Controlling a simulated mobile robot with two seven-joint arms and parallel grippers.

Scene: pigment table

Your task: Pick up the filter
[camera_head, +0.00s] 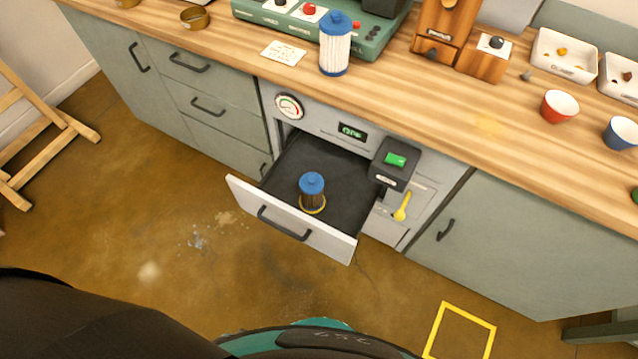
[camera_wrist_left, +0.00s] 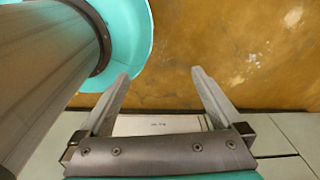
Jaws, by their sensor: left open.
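A filter (camera_head: 312,192) with a blue cap and a dark brown body stands upright in the open drawer (camera_head: 335,245), with a yellow ring at its base. A second filter (camera_head: 335,43) with white pleats and blue ends stands upright on the wooden counter. My left gripper (camera_wrist_left: 160,75) shows in the left wrist view, with its two fingers apart and nothing between the tips. Neither filter shows in that view, and the gripper does not show in the head view. My right gripper is out of view.
A green machine (camera_head: 375,30), a note card (camera_head: 284,53), a red cup (camera_head: 559,106) and a blue cup (camera_head: 621,132) are on the counter. A wooden easel (camera_head: 45,130) stands at left.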

